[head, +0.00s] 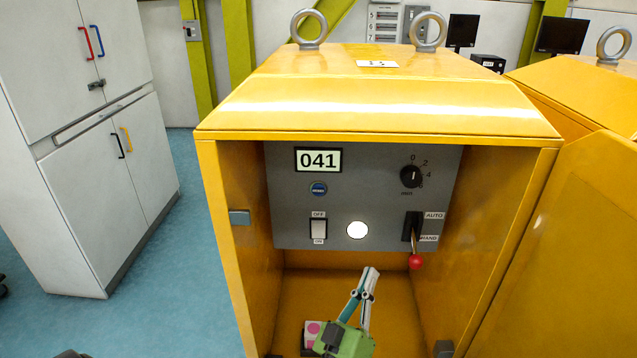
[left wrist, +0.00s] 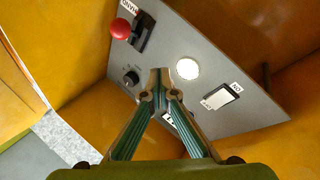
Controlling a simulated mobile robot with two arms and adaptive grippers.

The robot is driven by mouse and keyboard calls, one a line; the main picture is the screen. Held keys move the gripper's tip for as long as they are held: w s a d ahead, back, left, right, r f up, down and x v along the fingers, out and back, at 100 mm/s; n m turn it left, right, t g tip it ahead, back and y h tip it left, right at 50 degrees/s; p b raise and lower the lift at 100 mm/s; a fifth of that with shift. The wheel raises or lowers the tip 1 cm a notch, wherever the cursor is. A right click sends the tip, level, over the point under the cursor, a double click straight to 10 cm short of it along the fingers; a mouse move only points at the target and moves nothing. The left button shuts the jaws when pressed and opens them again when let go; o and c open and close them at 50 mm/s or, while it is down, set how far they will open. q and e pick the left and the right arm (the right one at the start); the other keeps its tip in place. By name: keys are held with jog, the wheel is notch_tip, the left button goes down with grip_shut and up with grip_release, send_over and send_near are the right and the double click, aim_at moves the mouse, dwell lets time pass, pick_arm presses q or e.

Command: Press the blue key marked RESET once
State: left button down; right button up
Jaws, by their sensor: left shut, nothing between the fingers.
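The blue RESET key (head: 318,189) is a small round button on the grey panel (head: 290,225), under the display reading 041 (head: 318,160). My left gripper (head: 370,270) is inside the yellow cabinet, below the panel and to the lower right of the key, apart from it. Its fingers are shut with nothing between them. In the left wrist view the gripper (left wrist: 160,80) points toward the panel (left wrist: 230,115), its tips overlapping the area beside the white lamp (left wrist: 187,68). My right gripper is not in view.
The panel also holds an OFF/ON rocker switch (head: 318,229), a lit white lamp (head: 357,230), a black dial (head: 411,176) and a red-knobbed lever (head: 415,261) near HAND. The yellow cabinet (head: 225,230) encloses the panel with side walls; its door (head: 570,250) stands open at right.

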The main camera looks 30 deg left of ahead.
aim_at(318, 190)
pick_arm(q)
jog(key=s+a+r+n+g+y, duration=0.1)
jog(key=s+a+r+n+y, duration=0.2)
jog(key=r+n+y, duration=0.3)
jog(key=s+a+r+n+g+y+p, duration=0.1)
jog(key=s+a+r+n+y, duration=0.3)
jog(key=r+n+y, duration=0.3)
jog(key=shift+s+a+r+y, duration=0.15)
jog(key=shift+a+r+y, duration=0.5)
jog(key=shift+y, duration=0.45)
jog(key=shift+f, duration=0.1)
jog(key=shift+w+a+b, duration=0.35)
jog(key=shift+w+a, duration=0.4)
jog(key=shift+w, duration=0.55)
jog(key=shift+w+a+b, duration=0.3)
jog(key=shift+w+a, duration=0.5)
jog(key=shift+w, duration=0.45)
jog(key=shift+w+a+b, duration=0.35)
jog(key=shift+w+a, duration=0.4)
jog(key=shift+w, duration=0.55)
